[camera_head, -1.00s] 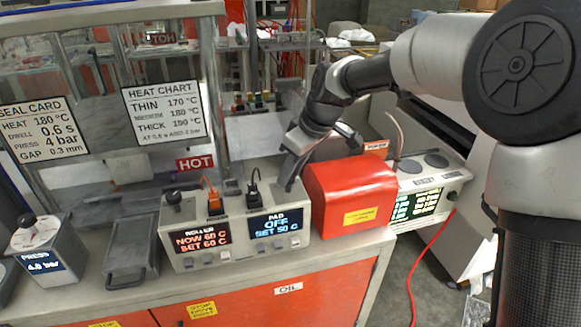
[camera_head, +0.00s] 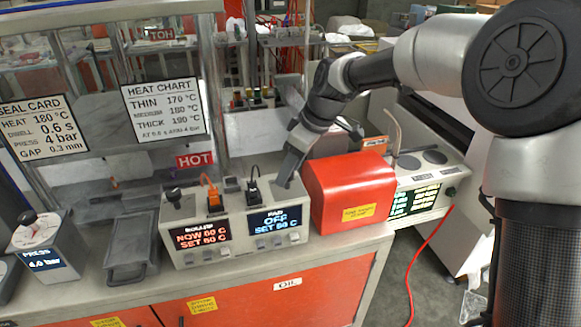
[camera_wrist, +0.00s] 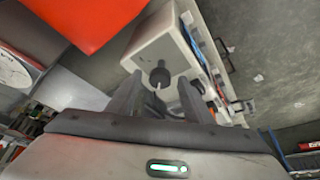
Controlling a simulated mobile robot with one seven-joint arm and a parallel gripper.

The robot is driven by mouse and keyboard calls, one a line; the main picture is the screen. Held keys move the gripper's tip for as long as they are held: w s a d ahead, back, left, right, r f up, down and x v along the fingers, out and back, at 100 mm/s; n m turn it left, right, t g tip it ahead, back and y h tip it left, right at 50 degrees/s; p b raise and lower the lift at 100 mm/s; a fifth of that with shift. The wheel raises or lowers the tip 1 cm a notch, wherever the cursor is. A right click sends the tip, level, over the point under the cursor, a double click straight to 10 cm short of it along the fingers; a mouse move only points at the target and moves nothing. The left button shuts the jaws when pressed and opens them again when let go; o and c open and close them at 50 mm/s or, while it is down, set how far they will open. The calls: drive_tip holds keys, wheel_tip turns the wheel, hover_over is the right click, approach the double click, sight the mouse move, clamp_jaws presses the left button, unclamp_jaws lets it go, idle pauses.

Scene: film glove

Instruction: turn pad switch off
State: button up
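The pale control box (camera_head: 235,248) stands on the bench. Its right display, the pad display (camera_head: 275,220), is blue and reads PAD OFF, SET 50 C. My gripper (camera_head: 285,183) is at the right end of the box's top, left of the red cover, pointing down. In the wrist view, a black knob (camera_wrist: 160,76) on a pale box lies between and beyond my two fingers (camera_wrist: 158,100). The fingers are apart with a visible gap, and contact with the knob cannot be made out. In the head view my gripper hides that part of the box's top.
The red cover (camera_head: 350,190) stands close to the right of the box. An orange plug (camera_head: 214,196) and a black plug (camera_head: 253,189) with cables rise from the box. A roller display (camera_head: 202,237) is at left. A metal post stands behind.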

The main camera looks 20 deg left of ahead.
drive_tip(key=v, duration=1.7)
drive_tip(key=shift+d+p, duration=0.2)
drive_tip(key=shift+p, duration=0.25)
drive_tip(key=shift+r, duration=0.15)
